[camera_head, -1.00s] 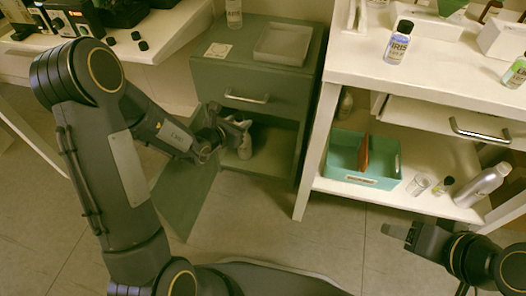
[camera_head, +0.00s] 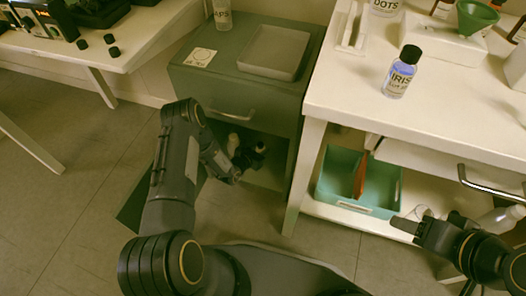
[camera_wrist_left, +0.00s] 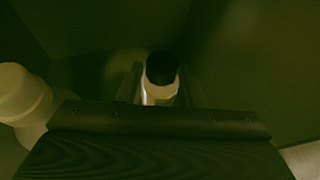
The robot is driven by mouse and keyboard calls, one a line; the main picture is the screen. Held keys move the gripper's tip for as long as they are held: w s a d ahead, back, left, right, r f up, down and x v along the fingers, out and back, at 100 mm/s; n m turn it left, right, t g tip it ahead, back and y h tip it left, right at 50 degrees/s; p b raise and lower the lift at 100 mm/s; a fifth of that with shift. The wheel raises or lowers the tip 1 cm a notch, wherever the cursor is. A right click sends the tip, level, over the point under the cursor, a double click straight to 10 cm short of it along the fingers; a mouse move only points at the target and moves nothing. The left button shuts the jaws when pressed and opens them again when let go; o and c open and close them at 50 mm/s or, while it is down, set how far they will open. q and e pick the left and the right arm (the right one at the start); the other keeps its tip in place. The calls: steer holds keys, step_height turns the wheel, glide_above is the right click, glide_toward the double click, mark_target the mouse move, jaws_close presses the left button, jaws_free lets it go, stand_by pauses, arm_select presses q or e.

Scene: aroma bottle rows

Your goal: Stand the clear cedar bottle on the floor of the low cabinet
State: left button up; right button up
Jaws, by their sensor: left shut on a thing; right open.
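My left gripper (camera_head: 246,158) is inside the open lower compartment of the low green cabinet (camera_head: 222,92). In the left wrist view it is shut on a small bottle with a black cap (camera_wrist_left: 160,84) and a pale body. Its label cannot be read, and its lower part is hidden behind the gripper, so I cannot tell whether it touches the cabinet floor. A white bottle (camera_wrist_left: 20,98) stands at the left of that view, apart from the held one; a white shape (camera_head: 233,143) shows beside the gripper in the head view. My right gripper (camera_head: 406,227) is open and empty, in front of the white table.
The green cabinet door (camera_head: 135,208) hangs open, partly behind my left arm. A grey tray (camera_head: 273,52) lies on the cabinet top. To the right, the white table (camera_head: 340,95) holds an Iris bottle (camera_head: 399,76); a teal bin (camera_head: 380,190) sits on its lower shelf.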

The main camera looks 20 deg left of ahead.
arm_select(q)
step_height(320, 180, down, 10)
steer(key=b, duration=0.6)
steer(key=shift+r+b, duration=0.2)
steer(key=shift+b, duration=0.2)
steer(key=shift+r, duration=0.2)
steer(key=shift+f, duration=0.2)
steer(key=o, duration=1)
steer(key=shift+r, duration=0.1)
